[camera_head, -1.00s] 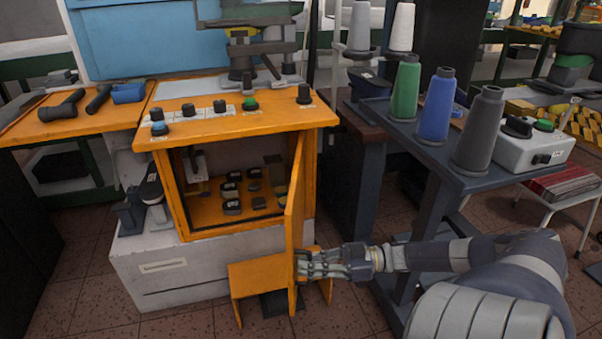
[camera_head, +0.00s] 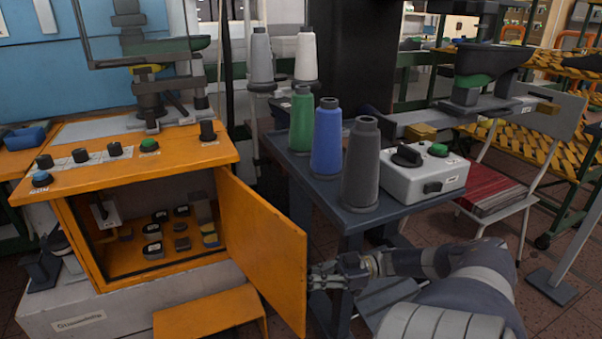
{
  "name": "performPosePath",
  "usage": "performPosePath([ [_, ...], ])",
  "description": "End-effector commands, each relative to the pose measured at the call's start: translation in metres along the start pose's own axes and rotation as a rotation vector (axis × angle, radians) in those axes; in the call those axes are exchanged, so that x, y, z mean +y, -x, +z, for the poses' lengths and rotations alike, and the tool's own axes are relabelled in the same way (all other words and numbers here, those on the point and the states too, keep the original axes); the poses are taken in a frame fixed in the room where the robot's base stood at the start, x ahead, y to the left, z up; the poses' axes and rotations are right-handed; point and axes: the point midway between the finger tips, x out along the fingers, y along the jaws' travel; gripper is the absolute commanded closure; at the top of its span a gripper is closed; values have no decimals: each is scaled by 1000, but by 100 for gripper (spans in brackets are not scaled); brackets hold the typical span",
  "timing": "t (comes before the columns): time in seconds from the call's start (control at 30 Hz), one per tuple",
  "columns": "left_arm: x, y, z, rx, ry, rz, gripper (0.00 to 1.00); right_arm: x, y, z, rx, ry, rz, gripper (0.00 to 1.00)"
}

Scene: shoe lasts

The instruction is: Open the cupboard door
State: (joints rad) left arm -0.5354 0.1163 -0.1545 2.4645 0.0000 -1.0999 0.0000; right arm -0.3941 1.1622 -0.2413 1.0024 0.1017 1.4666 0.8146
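The orange cupboard (camera_head: 85,244) stands open under the machine's control panel. Its orange door (camera_head: 262,250) is hinged on the right side and swung well outward, so the inside shows. Inside are several small dark blocks (camera_head: 154,250) on an orange floor. My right gripper (camera_head: 318,276) is at the outer edge of the door, on the door's right side. Its fingertips are partly hidden at the door edge, so I cannot tell whether it grips the door or only touches it. My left gripper is not in view.
A dark table with green, blue and grey thread cones (camera_head: 327,138) and a grey control box (camera_head: 425,178) stands right of the door. An orange stool (camera_head: 208,312) stands in front of the cupboard. A white chair (camera_head: 500,190) is farther right.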

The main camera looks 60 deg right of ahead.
Motion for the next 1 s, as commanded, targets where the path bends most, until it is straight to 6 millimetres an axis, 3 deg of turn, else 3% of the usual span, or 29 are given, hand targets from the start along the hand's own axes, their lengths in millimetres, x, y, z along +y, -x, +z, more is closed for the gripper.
performPosePath([
  [0.47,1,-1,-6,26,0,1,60,-3,4,5,-8,-12,-10,100],
  [0.53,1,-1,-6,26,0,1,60,-3,4,5,-8,-12,-10,84],
  [0.57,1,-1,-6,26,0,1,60,-3,4,5,-8,-12,-10,82],
  [0.87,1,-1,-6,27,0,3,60,0,4,2,-5,-5,-4,82],
  [1.0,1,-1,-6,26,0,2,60,1,14,2,-6,-5,-1,82],
])
